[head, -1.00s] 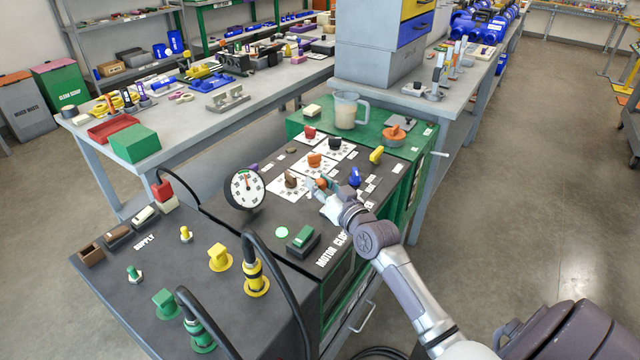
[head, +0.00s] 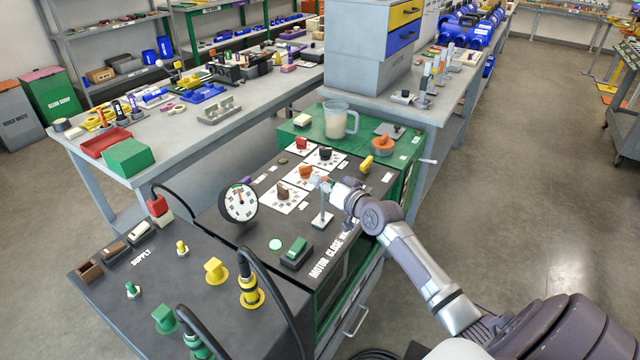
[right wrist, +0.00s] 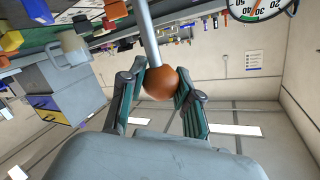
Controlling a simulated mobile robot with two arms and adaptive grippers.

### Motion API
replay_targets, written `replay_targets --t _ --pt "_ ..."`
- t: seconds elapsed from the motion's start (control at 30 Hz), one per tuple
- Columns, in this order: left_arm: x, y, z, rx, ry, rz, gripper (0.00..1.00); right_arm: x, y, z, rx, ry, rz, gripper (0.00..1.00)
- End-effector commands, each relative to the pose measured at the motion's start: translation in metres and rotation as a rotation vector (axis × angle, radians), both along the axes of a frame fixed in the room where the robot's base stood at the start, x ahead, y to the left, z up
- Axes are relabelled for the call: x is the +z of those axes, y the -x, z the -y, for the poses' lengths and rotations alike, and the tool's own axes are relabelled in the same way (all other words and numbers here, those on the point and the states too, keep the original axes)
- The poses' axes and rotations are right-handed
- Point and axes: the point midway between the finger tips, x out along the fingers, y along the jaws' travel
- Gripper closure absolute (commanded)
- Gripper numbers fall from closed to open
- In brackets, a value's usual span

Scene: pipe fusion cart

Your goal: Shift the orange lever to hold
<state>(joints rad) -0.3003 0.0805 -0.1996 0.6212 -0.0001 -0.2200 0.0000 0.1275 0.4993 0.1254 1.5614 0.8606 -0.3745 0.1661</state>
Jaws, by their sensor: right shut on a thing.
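The orange lever has a round orange knob (right wrist: 161,84) on a straight metal rod (right wrist: 148,35) in the right wrist view. My right gripper (right wrist: 162,86) is shut on the knob, one finger on each side. In the head view the rod (head: 322,207) stands nearly upright from a pale base plate on the dark cart top. My right gripper (head: 326,186) is at its upper end, and the fingers largely hide the knob there. The lever's position markings are too small to read. My left gripper is not in view.
Orange (head: 306,172), brown (head: 283,193), red and black knobs stand on white cards behind the lever. A green block (head: 296,250) sits in front, and a round gauge (head: 239,202) stands to the left. A yellow knob (head: 366,164) and a jug (head: 338,119) are behind.

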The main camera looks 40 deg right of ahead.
Motion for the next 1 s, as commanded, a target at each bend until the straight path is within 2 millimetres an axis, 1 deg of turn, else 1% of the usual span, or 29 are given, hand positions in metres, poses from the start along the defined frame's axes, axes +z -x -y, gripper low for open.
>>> replay_targets --t 0.1,0.13,0.2,0.3,0.57,0.67,0.77,0.87,1.0 --pt "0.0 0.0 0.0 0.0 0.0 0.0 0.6 0.001 0.0 0.0 -0.001 -0.001 0.003 1.0" --pt "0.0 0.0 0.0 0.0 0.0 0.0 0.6 0.001 0.0 0.0 -0.001 -0.001 0.003 0.66" --pt "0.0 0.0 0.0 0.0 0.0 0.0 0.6 0.001 0.0 0.0 -0.001 -0.001 0.004 0.54" --pt "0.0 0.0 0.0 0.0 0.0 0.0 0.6 0.0 0.0 0.0 -0.001 0.0 0.003 0.41" --pt "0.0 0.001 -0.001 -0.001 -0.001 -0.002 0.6 0.0 0.0 0.0 0.0 0.001 0.002 0.41" --pt "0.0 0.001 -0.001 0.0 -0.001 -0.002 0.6 0.0 0.005 0.0 0.0 0.002 0.001 0.41" --pt "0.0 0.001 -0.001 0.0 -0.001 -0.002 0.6 0.001 0.017 0.0 0.0 0.003 0.0 0.41" --pt "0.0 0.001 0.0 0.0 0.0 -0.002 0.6 0.004 0.035 0.0 0.0 0.004 0.0 0.41" --pt "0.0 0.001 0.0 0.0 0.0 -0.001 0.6 0.009 0.066 0.0 0.001 0.004 -0.001 0.41"
